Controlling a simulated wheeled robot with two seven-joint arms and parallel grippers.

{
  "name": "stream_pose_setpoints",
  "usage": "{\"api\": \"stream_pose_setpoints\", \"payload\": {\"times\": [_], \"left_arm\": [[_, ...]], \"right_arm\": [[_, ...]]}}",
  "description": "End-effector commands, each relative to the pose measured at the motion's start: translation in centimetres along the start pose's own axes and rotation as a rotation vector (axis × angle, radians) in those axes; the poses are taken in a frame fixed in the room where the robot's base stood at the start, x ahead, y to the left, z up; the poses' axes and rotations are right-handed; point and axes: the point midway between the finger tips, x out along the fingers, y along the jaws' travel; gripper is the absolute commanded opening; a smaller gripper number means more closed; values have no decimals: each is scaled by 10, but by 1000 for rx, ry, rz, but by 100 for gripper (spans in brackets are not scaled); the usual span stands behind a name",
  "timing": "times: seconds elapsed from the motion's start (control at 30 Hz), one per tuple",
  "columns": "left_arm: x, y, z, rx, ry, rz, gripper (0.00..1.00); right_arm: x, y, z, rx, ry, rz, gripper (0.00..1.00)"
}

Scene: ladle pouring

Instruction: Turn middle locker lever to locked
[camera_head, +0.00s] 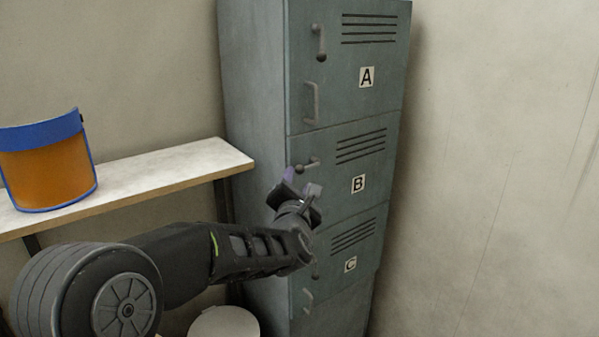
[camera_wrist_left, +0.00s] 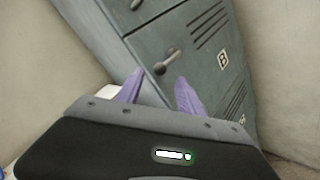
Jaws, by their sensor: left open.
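The grey-green locker (camera_head: 254,100) has three doors marked A, B and C, stacked top to bottom. The middle door B (camera_head: 340,190) is closed. Its small lever (camera_head: 308,164) lies roughly sideways in the head view, with a round knob at one end. In the left wrist view the lever (camera_wrist_left: 167,64) shows tilted, just beyond the fingertips. My left gripper (camera_head: 300,184) is open, its purple fingers (camera_wrist_left: 158,88) apart, just below and in front of the lever, with nothing between them. Door B's lower handle is hidden behind the gripper. My right gripper is not in view.
Door A's lever (camera_head: 319,42) hangs down above its handle (camera_head: 311,102). A white shelf (camera_head: 180,167) left of the locker bears an orange face shield with a blue band (camera_head: 48,165). A pale round bin (camera_head: 224,324) stands below. Bare wall is at right.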

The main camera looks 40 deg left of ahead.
Motion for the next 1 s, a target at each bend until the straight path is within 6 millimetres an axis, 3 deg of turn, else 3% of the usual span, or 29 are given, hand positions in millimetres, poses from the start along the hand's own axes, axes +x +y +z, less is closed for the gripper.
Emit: {"api": "stream_pose_setpoints", "payload": {"times": [0.33,0.73,1.0], "left_arm": [[43,0,1,-1,1,-2,45],[49,0,0,2,0,-1,45],[49,0,0,2,0,-1,23]], "right_arm": [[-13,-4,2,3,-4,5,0],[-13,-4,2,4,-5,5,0],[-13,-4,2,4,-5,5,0]]}}
